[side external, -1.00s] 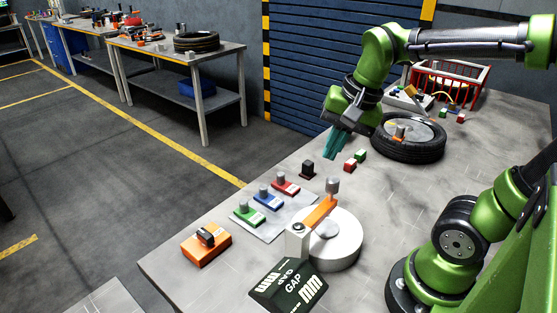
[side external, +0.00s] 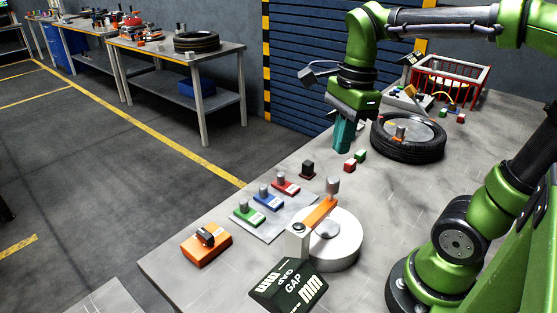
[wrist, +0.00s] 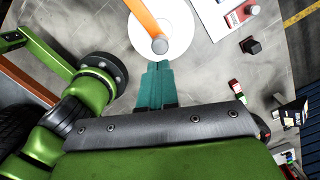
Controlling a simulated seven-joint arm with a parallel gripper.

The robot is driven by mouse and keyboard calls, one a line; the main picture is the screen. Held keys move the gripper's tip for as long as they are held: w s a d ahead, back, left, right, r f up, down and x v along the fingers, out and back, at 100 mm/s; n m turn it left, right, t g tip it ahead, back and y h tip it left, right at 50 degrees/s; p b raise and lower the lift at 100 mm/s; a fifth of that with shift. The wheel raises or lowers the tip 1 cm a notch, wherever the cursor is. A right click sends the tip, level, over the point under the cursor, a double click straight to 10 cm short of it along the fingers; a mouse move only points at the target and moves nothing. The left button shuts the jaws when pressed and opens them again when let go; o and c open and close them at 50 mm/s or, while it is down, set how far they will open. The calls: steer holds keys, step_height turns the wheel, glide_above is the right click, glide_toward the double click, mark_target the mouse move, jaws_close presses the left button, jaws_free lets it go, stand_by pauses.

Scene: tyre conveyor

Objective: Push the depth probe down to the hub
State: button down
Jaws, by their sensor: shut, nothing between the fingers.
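The depth probe (side external: 332,186) is a grey cylindrical knob at the free end of an orange arm (side external: 319,213). It stands above the round white hub (side external: 343,250), which has a grey centre. In the wrist view the probe (wrist: 160,46) overlaps the edge of the white hub (wrist: 182,30). My gripper (side external: 341,150) is shut and empty, with teal fingers pointing down. It is above and behind the probe in the side view, apart from it. In the wrist view the fingertips (wrist: 158,64) appear just below the probe; the height gap cannot be told there.
A dark GAP mm display (side external: 288,287) stands before the hub. A grey plate (side external: 268,222) bears green, blue and red knobbed blocks. A black block (side external: 308,169), small red and green blocks (side external: 355,161) and a tyre (side external: 408,150) lie behind. The table right of the hub is clear.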

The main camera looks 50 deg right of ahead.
mark_target(335, 179)
steer(key=shift+w+a+f, duration=0.1)
steer(key=shift+a+f, duration=0.05)
steer(key=shift+f, duration=1.6)
steer(key=shift+w+a+f, duration=0.1)
steer(key=shift+a+f, duration=0.05)
steer(key=shift+f, duration=1.55)
steer(key=shift+f, duration=1.3)
steer(key=d, duration=0.1)
steer(key=s+d+r, duration=0.1)
steer(key=shift+s+d, duration=0.25)
steer(key=shift+d, duration=0.1)
steer(key=shift+r, duration=0.1)
step_height(335, 179, up, 17)
steer(key=d, duration=0.1)
steer(key=shift+s+d, duration=0.25)
steer(key=shift+s, duration=0.15)
steer(key=shift+f, duration=0.2)
